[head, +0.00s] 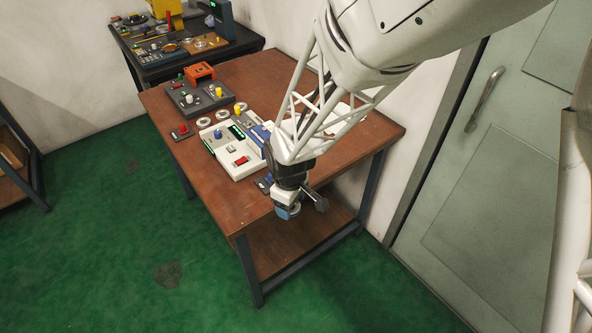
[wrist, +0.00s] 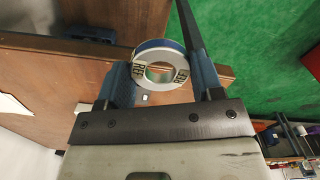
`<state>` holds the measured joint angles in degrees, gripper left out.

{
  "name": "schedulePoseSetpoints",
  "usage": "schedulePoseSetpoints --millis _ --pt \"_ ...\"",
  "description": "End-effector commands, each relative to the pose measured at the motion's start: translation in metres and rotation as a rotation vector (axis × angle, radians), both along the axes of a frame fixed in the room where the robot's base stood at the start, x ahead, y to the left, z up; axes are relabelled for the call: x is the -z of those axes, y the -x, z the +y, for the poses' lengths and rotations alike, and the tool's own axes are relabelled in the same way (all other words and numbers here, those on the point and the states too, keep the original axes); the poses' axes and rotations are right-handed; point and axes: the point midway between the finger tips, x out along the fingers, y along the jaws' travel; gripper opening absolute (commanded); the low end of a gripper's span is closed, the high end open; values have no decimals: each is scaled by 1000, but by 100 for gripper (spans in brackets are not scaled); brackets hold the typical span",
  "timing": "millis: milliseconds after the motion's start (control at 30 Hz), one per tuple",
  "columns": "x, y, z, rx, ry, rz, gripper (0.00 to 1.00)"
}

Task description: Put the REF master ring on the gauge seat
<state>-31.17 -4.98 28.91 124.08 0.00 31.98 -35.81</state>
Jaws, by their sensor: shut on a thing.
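My gripper (head: 287,208) is at the near edge of the brown table in the head view, pointing down. In the wrist view, my gripper (wrist: 162,74) has its blue fingers shut on the REF master ring (wrist: 178,61), one on each side. The ring is silver with a blue outer band and dark REF labels on pale patches. Its open centre shows the table edge behind. In the head view I cannot make the ring out at the fingertips. A white instrument (head: 243,165) with a green display, a blue knob and a red button stands on the table; I cannot tell where the gauge seat is.
Several loose pale rings (head: 203,122) lie behind the instrument. The table's near left corner (head: 235,222) is clear.

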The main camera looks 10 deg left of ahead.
Motion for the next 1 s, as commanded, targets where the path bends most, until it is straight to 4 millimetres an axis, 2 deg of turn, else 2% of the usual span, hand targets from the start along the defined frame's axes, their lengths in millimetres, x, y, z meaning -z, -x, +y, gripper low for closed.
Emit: schedulePoseSetpoints --millis 367,567,767,1000 --pt "0 -1 0 1 0 0 30" --pt "-1 -10 -1 28 0 0 30" --pt "-1 -42 -5 120 0 0 30" --pt "-1 -107 -19 310 1 0 30"
